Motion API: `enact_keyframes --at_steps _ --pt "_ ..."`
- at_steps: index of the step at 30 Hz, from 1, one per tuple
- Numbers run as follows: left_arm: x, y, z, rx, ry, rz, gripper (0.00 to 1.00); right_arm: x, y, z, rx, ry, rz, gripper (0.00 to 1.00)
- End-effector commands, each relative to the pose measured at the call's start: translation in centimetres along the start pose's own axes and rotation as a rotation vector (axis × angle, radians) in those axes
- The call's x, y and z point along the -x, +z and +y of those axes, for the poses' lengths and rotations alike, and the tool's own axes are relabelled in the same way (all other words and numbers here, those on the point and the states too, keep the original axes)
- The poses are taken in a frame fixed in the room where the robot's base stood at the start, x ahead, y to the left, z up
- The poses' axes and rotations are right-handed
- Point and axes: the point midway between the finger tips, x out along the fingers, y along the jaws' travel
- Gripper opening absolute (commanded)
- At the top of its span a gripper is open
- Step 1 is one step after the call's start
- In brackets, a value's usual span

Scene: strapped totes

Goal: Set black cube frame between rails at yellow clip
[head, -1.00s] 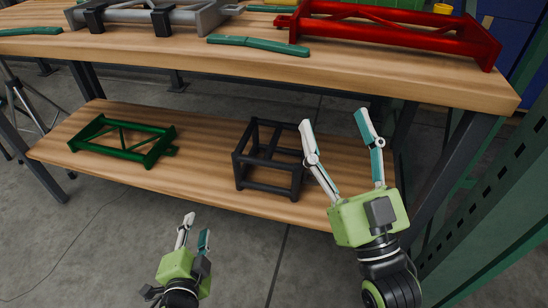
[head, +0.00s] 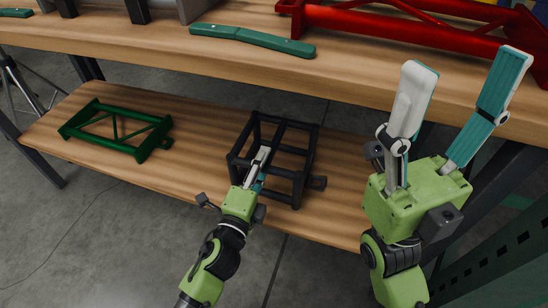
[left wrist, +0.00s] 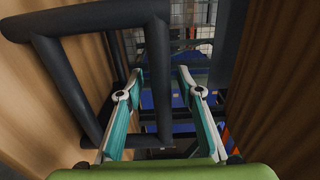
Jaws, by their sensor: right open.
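The black cube frame (head: 296,152) stands on the lower wooden shelf, right of its middle. My left gripper (head: 262,160) reaches to its near left side. In the left wrist view, the two fingers (left wrist: 160,82) are apart with one upright bar of the black cube frame (left wrist: 157,55) between or just beyond them; I cannot tell whether they touch it. My right gripper (head: 465,85) is wide open and empty, raised in front of the upper table's right part. I cannot make out the yellow clip or its rails.
A green frame (head: 117,130) lies on the lower shelf's left part. The upper table (head: 160,45) overhangs the shelf and carries a red frame (head: 400,28), a green strip (head: 252,40) and grey parts at the back left. Bare shelf (head: 205,130) lies between the green and black frames.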

Motion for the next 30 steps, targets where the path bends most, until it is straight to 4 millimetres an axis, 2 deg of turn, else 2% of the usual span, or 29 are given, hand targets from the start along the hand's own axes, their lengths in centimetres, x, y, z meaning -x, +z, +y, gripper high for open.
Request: enact_keyframes --at_steps 3,11,14,17,21,30 --pt "-1.6 0.0 0.1 -0.001 -0.001 0.0 0.34 0.0 0.0 0.0 0.001 -0.003 0.009 0.61" --pt "-3.0 0.0 0.1 0.0 -0.001 -0.001 0.34 0.0 0.1 -0.1 0.002 -0.006 0.013 0.61" --pt "-4.2 -0.2 0.1 -0.001 -0.002 0.0 0.34 0.4 0.3 -0.1 0.003 -0.008 0.008 0.61" --pt "-5.6 -0.3 0.0 -0.001 -0.003 0.0 0.34 -0.6 -0.2 -0.1 0.007 -0.02 0.053 0.61" --pt "-7.1 -0.3 0.0 0.0 0.001 -0.001 0.34 -0.9 -0.2 -0.2 0.009 -0.026 0.067 0.61" --pt "-7.7 -0.4 -0.1 0.002 0.002 0.0 0.34 -1.1 -0.2 -0.2 0.01 -0.028 0.069 0.61"
